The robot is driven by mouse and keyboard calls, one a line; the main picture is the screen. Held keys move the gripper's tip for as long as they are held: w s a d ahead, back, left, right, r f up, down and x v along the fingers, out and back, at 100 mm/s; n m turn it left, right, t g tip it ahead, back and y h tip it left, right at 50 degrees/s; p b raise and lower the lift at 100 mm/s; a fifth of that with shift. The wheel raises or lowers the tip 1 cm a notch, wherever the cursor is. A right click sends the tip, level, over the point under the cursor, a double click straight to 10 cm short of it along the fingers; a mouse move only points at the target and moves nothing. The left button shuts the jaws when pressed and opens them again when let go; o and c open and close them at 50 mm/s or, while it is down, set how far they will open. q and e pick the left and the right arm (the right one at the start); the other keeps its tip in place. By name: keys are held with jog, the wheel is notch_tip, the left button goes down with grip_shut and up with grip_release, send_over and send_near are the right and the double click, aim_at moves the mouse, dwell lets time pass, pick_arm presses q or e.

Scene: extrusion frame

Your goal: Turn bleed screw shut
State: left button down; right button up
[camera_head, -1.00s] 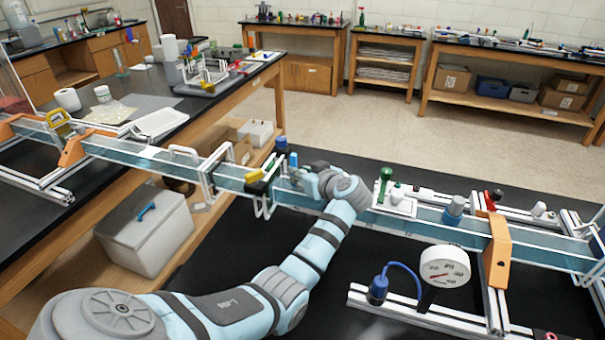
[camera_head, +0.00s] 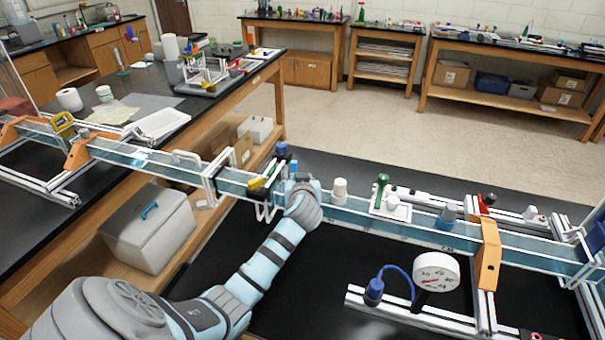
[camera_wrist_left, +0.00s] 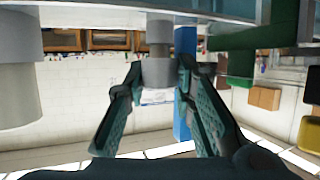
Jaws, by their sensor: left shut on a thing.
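My left gripper (camera_wrist_left: 158,78) has its two dark teal fingers on either side of a small grey cylindrical knob on a narrower stem (camera_wrist_left: 158,70), seen in the left wrist view. It is shut on this knob, which I take to be the bleed screw. In the head view my left gripper (camera_head: 303,188) is at the long clear channel (camera_head: 235,182), just right of the yellow handle (camera_head: 257,184). The wrist hides the knob there. My right gripper is not in view.
A pale ribbed cap (camera_head: 340,190) stands on the channel right of my wrist. A green-handled part (camera_head: 382,187), a blue-grey cap (camera_head: 446,217) and a gauge (camera_head: 437,271) lie further right. A blue upright (camera_wrist_left: 184,85) stands close to the fingers.

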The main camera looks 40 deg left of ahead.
pick_arm(q)
jog(key=m+t+h, duration=0.2)
jog(key=m+h, duration=0.1)
jog(key=shift+a+m+h, duration=0.1)
jog(key=shift+m+h, duration=0.2)
jog(key=shift+h, duration=0.1)
jog(key=shift+m+t+h, duration=0.4)
jog(key=shift+m+h, duration=1)
jog(key=shift+h, duration=0.2)
jog(key=c, duration=1.3)
grip_release()
jog(key=shift+w+f, duration=0.1)
jog(key=shift+c, duration=0.2)
jog(key=v, duration=1.2)
